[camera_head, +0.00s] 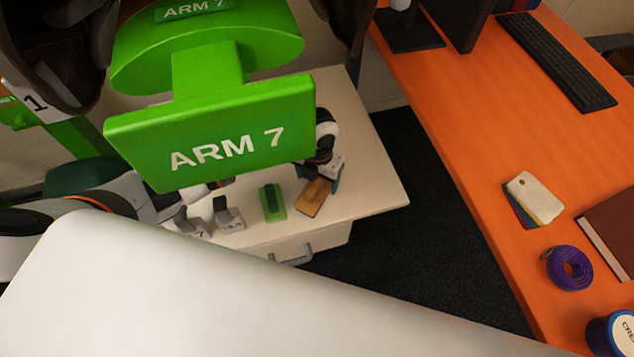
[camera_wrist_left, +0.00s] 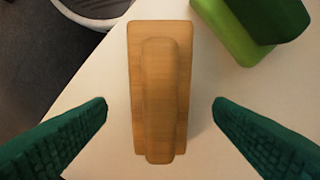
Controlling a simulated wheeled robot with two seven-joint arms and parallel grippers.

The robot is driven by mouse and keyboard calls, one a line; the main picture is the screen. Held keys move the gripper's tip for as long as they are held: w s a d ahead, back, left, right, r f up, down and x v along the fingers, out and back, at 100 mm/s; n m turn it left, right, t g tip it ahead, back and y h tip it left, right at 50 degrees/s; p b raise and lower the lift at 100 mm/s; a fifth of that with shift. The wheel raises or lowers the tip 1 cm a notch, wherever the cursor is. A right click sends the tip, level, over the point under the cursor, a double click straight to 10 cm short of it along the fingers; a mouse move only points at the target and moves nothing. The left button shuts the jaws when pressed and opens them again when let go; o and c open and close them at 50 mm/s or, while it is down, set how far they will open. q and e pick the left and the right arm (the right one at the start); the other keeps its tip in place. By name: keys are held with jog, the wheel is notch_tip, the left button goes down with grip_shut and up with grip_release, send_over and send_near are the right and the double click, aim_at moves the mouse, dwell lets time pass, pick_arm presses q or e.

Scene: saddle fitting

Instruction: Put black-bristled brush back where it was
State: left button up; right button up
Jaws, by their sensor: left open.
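A wooden brush (camera_head: 313,199) lies on the pale cabinet top near its front edge. In the left wrist view the wooden brush (camera_wrist_left: 160,90) is seen from above, handle ridge up, between my two green fingers. A green brush-like block (camera_head: 273,202) lies to its left, and part of it shows in the left wrist view (camera_wrist_left: 250,25). Bristles are hidden on both, so their colour cannot be told. My left gripper (camera_head: 322,178) is open over the wooden brush, with a gap on each side of it. My right gripper is not seen.
A green saddle stand marked ARM 7 (camera_head: 225,135) rises over the cabinet top (camera_head: 370,180). Two grey numbered blocks (camera_head: 229,219) stand left of the green block. An orange desk (camera_head: 480,130) with a keyboard (camera_head: 555,62) and purple tape roll (camera_head: 569,268) is at right.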

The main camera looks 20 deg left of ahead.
aim_at(317, 182)
pick_arm(q)
notch_tip(317, 182, up, 8)
jog(key=shift+r, duration=0.1)
jog(key=shift+s, duration=0.1)
dwell(0.6)
